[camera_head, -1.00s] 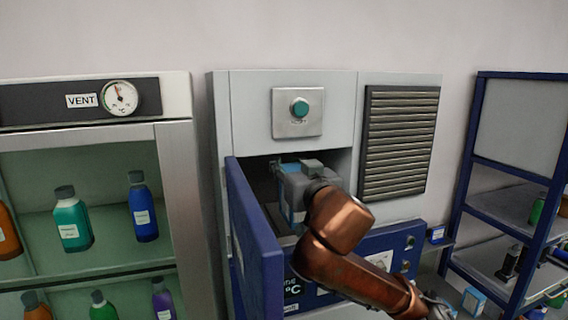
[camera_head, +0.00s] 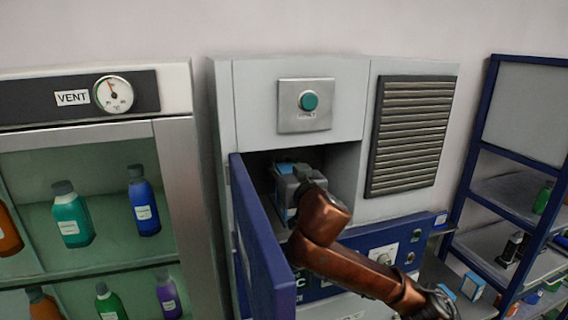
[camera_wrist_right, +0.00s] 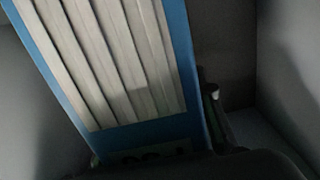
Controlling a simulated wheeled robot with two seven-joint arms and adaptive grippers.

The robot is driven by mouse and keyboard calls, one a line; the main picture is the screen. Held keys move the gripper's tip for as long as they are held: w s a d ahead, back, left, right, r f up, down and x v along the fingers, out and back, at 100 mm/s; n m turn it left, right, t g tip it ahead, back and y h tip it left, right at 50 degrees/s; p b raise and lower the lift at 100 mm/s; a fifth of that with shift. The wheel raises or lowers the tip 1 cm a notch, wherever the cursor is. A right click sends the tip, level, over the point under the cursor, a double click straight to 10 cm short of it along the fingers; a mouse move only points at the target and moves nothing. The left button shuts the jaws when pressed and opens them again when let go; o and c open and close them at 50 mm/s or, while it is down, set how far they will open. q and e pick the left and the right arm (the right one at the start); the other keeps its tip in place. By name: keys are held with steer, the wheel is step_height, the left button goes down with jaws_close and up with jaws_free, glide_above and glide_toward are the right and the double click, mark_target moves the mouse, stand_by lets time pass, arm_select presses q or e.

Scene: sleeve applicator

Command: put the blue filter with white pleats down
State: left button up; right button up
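The blue filter with white pleats (camera_wrist_right: 115,60) fills much of the right wrist view, its blue frame tilted and its lower edge close against my gripper. In the head view only small blue parts of it (camera_head: 284,169) show, and my gripper hides the rest. My right gripper (camera_head: 287,184) is inside the open compartment of the grey cabinet (camera_head: 342,165) and appears shut on the filter; its fingertips are mostly hidden. I cannot tell whether the filter touches the compartment floor. My left gripper is not in view.
The blue compartment door (camera_head: 262,245) stands open, left of my right arm. A teal button (camera_head: 309,101) is above the opening and a louvred vent (camera_head: 408,135) to its right. A glass-fronted bottle cabinet (camera_head: 190,200) stands left, a blue-framed shelf (camera_head: 470,170) right.

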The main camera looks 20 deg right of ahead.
mark_target(284, 164)
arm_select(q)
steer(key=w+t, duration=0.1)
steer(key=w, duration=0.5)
arm_select(e)
steer(key=o, duration=0.4)
steer(key=shift+s+d+r, duration=0.2)
steer(key=shift+s+r, duration=0.2)
steer(key=shift+s, duration=0.35)
steer(key=shift+w+a+f, duration=0.1)
steer(key=shift+w+f, duration=0.05)
steer(key=shift+w, duration=0.25)
steer(key=s+b, duration=0.1)
steer(key=s, duration=0.2)
steer(key=shift+s+b, duration=0.25)
steer(key=shift+b, duration=0.15)
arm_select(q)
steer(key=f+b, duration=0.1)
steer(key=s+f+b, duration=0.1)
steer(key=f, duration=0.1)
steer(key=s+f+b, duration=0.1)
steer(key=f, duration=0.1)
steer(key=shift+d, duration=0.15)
arm_select(e)
steer(key=s, duration=0.8)
steer(key=shift+s+d, duration=0.2)
steer(key=shift+s, duration=0.2)
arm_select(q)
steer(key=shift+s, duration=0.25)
arm_select(e)
steer(key=shift+d, duration=0.1)
